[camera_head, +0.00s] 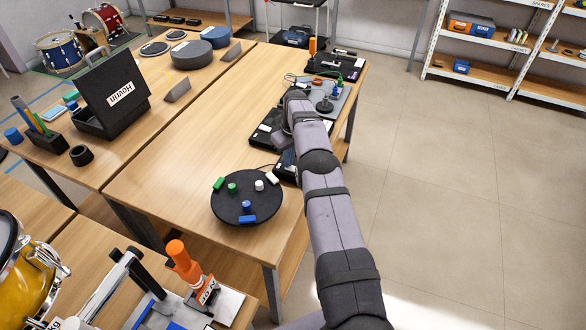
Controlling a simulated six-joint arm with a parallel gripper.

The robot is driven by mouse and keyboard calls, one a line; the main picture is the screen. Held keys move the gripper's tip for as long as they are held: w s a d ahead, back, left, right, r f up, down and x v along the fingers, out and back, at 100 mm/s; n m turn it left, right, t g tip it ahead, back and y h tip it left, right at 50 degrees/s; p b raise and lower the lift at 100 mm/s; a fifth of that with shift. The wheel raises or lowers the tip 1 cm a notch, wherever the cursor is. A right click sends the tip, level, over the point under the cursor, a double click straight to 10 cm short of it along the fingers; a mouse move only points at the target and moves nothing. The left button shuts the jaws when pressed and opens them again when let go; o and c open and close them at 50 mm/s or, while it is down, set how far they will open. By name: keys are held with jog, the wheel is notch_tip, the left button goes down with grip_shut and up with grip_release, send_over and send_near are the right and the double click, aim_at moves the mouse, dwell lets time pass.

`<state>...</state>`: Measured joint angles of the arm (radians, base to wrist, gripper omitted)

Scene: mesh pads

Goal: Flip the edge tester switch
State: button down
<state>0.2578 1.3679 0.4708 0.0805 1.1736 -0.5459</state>
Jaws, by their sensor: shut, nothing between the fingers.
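My arm reaches up from the bottom right over the right side of the long wooden table. My gripper (281,141) hangs near flat black boxes, partly hidden by my own wrist; its fingers are shut and empty. One black box (262,132) lies left of my wrist. Another dark box (287,163) lies just below it, partly covered by my arm. A thin cable runs near this box towards a round black disc (228,205). I cannot tell which box is the edge tester. Its switch is not distinguishable, nor can I tell whether the gripper touches anything.
The black disc carries small green, white and blue pieces. A grey plate (345,100) with a black knob and wires lies beyond my wrist. An open black case (112,92) and round pads (193,54) stand on the left table. Bare tabletop (175,160) lies left of the disc.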

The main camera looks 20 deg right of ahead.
jog(key=shift+f, duration=0.25)
notch_tip(320, 180, up, 7)
jog(key=p, duration=0.3)
jog(key=shift+p, duration=0.3)
dwell(0.5)
dwell(0.3)
